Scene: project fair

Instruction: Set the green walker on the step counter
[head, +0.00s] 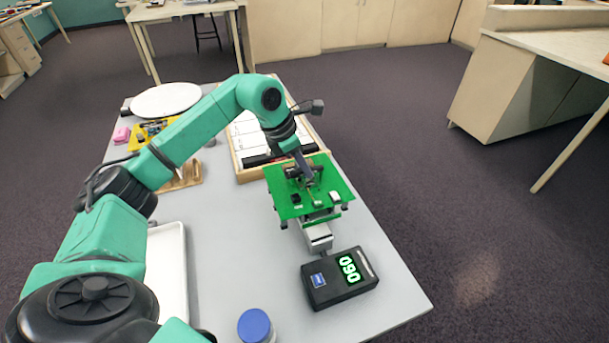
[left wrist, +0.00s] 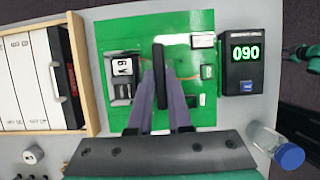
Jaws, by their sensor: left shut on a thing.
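The green walker (head: 336,178) is a flat green board with small parts on top and a grey piece below its near edge. It also shows in the left wrist view (left wrist: 120,25). My left gripper (head: 306,178) is shut on the black upright piece at the board's middle. The fingers (left wrist: 161,85) hide part of it. The step counter (head: 322,294) is a black box with a lit green display reading 090. It lies on the table just nearer than the walker, and right of the board in the left wrist view (left wrist: 232,78). The gap under the board is hard to judge.
A wooden-rimmed tray with white panels (head: 236,159) lies behind the walker. A blue-capped jar (head: 255,325) stands at the table's near edge. A white tray (head: 172,255) lies at left, partly behind my arm. Bare table (head: 230,240) lies between them.

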